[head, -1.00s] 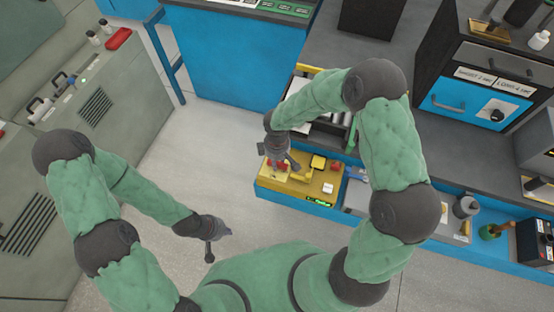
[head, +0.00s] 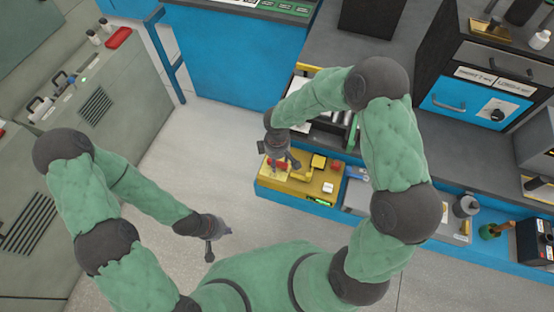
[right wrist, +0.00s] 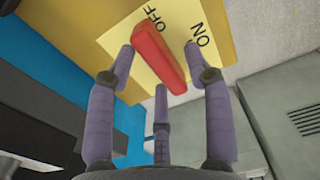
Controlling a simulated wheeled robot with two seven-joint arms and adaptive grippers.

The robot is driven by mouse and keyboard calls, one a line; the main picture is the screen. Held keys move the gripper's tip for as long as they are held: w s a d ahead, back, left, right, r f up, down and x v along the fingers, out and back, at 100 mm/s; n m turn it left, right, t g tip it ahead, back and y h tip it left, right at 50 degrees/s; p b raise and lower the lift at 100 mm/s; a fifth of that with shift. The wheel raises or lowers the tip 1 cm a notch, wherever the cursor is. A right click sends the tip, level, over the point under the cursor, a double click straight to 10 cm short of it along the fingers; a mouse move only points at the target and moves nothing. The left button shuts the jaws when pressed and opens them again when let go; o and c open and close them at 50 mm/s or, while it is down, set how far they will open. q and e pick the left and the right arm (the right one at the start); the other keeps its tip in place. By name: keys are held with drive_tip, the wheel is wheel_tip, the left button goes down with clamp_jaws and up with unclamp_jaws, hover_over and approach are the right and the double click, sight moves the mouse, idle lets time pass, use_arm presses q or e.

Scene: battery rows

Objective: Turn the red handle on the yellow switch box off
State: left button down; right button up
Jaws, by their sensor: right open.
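The yellow switch box (head: 300,187) sits low on the blue-edged bench in the head view. In the right wrist view its yellow face (right wrist: 110,42) carries a pale plate with OFF and ON labels. The red handle (right wrist: 160,55) lies between the fingers of my right gripper (right wrist: 162,65), its far end beside the OFF label, with ON to its right. The fingers are open around the handle; I cannot tell whether any touches it. In the head view my right gripper (head: 282,164) partly covers the handle. My left gripper (head: 217,247) hangs over the floor, away from the box.
A green-lit display (head: 321,202) is at the box's front edge. Grey trays and a bottle (head: 466,206) stand to its right. A grey cabinet (head: 95,105) is at the left. The floor (head: 215,150) between is clear.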

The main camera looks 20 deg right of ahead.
wheel_tip(320, 180, up, 11)
drive_tip(key=shift+r, duration=0.2)
idle(0.7)
